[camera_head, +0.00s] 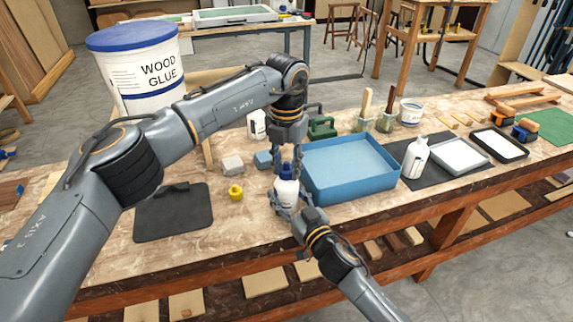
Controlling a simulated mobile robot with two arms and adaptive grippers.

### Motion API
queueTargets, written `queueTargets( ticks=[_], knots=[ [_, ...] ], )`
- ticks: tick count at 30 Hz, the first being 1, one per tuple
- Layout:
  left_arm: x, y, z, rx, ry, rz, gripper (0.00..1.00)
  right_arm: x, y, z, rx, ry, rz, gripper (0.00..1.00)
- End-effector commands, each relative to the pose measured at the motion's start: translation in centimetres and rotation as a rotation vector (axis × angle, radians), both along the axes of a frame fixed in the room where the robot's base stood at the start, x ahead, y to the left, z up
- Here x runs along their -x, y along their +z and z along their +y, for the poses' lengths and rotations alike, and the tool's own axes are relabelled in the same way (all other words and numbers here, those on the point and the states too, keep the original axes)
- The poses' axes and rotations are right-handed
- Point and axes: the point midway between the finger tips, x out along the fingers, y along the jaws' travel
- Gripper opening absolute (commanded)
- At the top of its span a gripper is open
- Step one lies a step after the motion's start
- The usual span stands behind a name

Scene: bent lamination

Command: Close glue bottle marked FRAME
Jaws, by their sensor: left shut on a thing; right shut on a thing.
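A white glue bottle (287,193) stands upright near the front edge of the bench, left of the blue tray. A blue cap (285,171) is at its top. My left gripper (286,164) reaches down from above and is shut on the blue cap. My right gripper (287,212) comes from the front right and is shut on the lower body of the bottle. Any marking on the bottle is too small to read. Whether the cap is fully seated cannot be told. Another white bottle (415,158) stands on a dark mat to the right.
The blue tray (350,195) is close right of the held bottle. A large wood glue bucket (138,80) stands at the back left. A green item (322,127) is behind the tray.

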Motion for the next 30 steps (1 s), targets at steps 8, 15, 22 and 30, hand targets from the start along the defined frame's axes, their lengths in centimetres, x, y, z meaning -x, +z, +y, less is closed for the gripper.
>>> queueTargets(
  ticks=[8,15,22,30],
  knots=[
    [0.0,0.0,0.0,0.0,-0.008,0.0,0.42,0.0,0.0,0.0,0.0,0.0,0.001,0.0],
    [0.0,0.0,0.0,0.0,-0.008,0.0,0.58,0.0,0.0,0.0,0.0,0.0,0.001,0.0],
    [0.0,0.6,0.0,0.0,-0.007,-0.001,0.58,0.0,0.0,0.0,0.0,0.0,0.001,0.0],
    [-0.1,5.5,-0.1,0.001,-0.007,-0.004,0.58,0.0,0.0,0.0,0.0,0.0,0.001,0.0]
  ],
)
